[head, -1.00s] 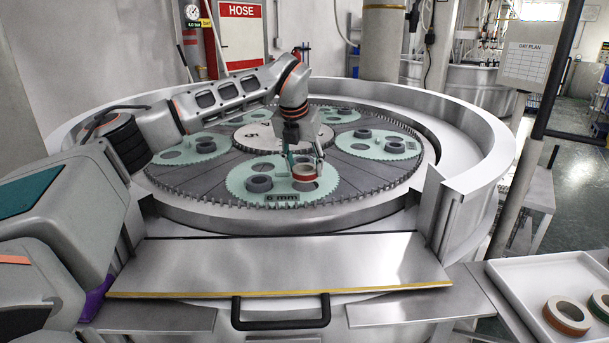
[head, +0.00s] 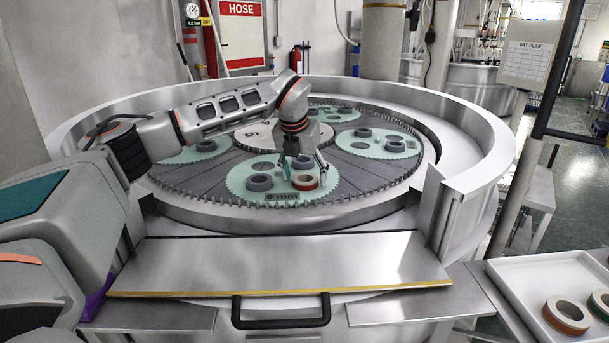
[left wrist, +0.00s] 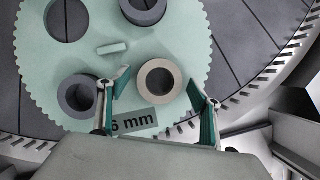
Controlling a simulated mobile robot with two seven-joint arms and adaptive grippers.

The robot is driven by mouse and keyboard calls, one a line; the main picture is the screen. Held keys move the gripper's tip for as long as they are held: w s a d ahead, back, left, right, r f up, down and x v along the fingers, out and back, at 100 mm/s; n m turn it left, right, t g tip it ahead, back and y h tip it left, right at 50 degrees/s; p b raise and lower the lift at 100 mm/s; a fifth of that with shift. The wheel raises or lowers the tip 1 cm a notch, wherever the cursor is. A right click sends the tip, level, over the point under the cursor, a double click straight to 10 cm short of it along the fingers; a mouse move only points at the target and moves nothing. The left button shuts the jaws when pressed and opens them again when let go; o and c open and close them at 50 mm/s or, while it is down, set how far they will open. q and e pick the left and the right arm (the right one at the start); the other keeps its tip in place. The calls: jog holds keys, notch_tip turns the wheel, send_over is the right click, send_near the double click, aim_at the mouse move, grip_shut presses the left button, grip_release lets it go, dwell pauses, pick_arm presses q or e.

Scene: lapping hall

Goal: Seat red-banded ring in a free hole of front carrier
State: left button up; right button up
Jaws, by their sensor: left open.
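The red-banded ring (head: 305,183) sits level at the right front hole position of the pale green front carrier (head: 240,183). Its cream top (left wrist: 159,64) shows in the left wrist view. No hole edge shows around it, so I cannot tell its depth. My left gripper (head: 303,168) is open above it, one finger on each side and apart from the ring. Grey rings stand at the left front position (left wrist: 77,112) and the far right position (left wrist: 143,17). The far left hole (left wrist: 70,20) is empty. My right gripper is not in view.
A small pale green block (left wrist: 112,48) lies on the carrier's middle. Other carriers (head: 377,148) with grey rings stand around the plate. The machine's raised steel rim (head: 470,165) surrounds it. A white tray (head: 515,285) at right holds further banded rings (head: 567,317).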

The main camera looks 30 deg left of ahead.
pick_arm(q)
jog(key=b+v, duration=0.1)
jog(key=v, duration=1.1)
